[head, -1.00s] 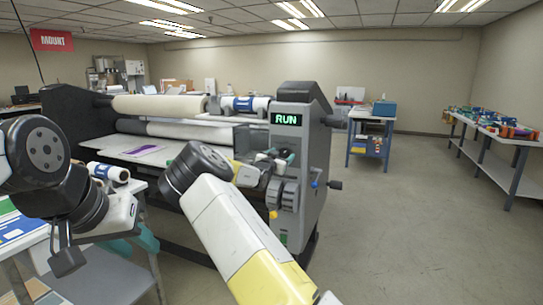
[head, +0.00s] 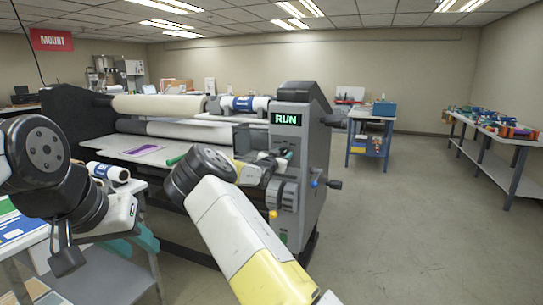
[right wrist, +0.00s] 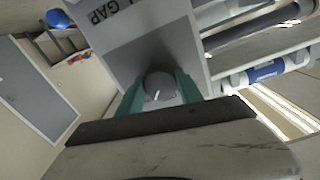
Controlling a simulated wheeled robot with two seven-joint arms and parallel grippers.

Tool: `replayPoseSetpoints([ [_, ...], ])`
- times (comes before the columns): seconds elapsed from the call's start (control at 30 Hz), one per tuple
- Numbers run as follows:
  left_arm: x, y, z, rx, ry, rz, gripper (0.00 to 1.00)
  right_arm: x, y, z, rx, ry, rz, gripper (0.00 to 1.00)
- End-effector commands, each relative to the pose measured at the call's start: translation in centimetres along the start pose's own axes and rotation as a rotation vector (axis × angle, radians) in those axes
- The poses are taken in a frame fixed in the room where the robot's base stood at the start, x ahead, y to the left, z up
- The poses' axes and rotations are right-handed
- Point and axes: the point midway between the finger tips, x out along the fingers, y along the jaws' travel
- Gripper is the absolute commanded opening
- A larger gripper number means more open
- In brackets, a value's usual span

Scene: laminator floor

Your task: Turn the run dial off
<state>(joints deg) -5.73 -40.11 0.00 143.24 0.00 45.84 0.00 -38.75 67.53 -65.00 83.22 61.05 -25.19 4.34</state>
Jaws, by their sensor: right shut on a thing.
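The laminator (head: 318,160) stands in the middle of the head view, with a green RUN readout (head: 286,119) lit on its end panel. In the right wrist view my right gripper (right wrist: 159,88) has its two teal fingers on either side of a round grey dial (right wrist: 160,82), shut on it. A pale mark shows on the dial's face. The panel beside it carries a label (right wrist: 112,14) ending in "GAP"; the dial's own label is not readable. My left gripper (head: 135,242) hangs at the lower left, away from the machine; its finger gap is unclear.
Grey hand knobs (head: 288,195) and a yellow-tipped lever (head: 273,214) sit low on the end panel. A side table (head: 100,270) is at the lower left. A blue cart (head: 368,148) and a long bench (head: 515,170) stand at the right. Floor between is clear.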

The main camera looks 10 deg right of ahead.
Motion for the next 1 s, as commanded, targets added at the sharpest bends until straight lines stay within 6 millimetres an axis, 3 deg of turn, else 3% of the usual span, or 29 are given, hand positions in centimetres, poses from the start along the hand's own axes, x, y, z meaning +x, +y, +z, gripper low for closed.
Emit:
replayPoseSetpoints([
  [1.0, 0.0, 0.0, 0.0, 0.0, 0.0, 0.0, 0.36, -0.04, 0.07, 0.03, -0.686, 0.0, -0.001, 0.02],
])
